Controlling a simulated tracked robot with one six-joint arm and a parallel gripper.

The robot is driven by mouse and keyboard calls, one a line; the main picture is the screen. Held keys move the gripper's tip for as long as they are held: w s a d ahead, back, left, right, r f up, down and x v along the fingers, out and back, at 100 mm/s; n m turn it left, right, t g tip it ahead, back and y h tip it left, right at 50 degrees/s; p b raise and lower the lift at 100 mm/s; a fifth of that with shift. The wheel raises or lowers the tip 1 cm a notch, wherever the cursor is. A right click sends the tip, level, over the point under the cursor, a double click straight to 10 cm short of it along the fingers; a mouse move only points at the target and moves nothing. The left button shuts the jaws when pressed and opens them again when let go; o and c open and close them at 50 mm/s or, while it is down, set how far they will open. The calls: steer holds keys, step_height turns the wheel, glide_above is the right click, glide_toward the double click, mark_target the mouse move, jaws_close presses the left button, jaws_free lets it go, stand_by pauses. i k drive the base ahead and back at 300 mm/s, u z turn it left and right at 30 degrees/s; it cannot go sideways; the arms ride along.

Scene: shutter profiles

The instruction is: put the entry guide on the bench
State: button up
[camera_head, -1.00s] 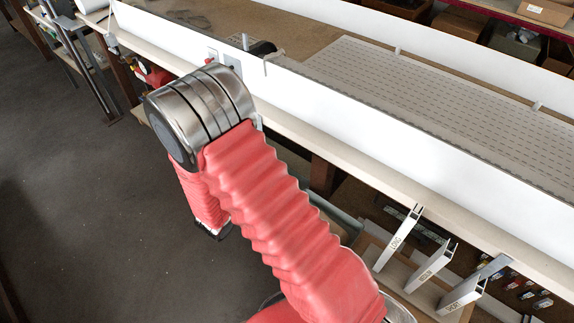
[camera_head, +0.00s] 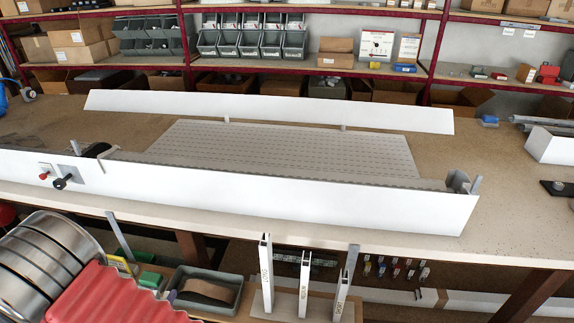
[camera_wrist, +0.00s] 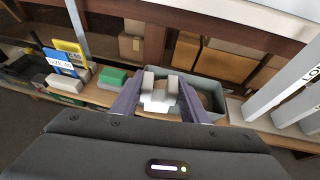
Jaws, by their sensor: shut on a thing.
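My gripper (camera_wrist: 160,88) is in the wrist view, its two dark purple fingers shut on a small pale U-shaped piece, which I take to be the entry guide (camera_wrist: 157,101). The piece sits between the fingertips with its two prongs pointing away from me. Behind it in that view is a grey bin on a lower shelf. The bench (camera_head: 515,215) has a brown-beige top and spans the head view.
A long machine with white side panels (camera_head: 290,195) and a slotted bed (camera_head: 290,150) covers the bench's middle. Bare bench lies to its right. Below the front edge are the grey bin (camera_head: 178,280) and upright labelled profiles (camera_head: 304,285). Loaded shelves stand behind.

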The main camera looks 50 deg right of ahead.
mark_target(508, 218)
steer(key=z, duration=0.05)
steer(key=k, duration=1.2)
steer(key=z, duration=1.65)
steer(key=i, duration=0.1)
steer(key=u, duration=2.95)
steer(key=k, duration=1.5)
steer(key=z, duration=0.05)
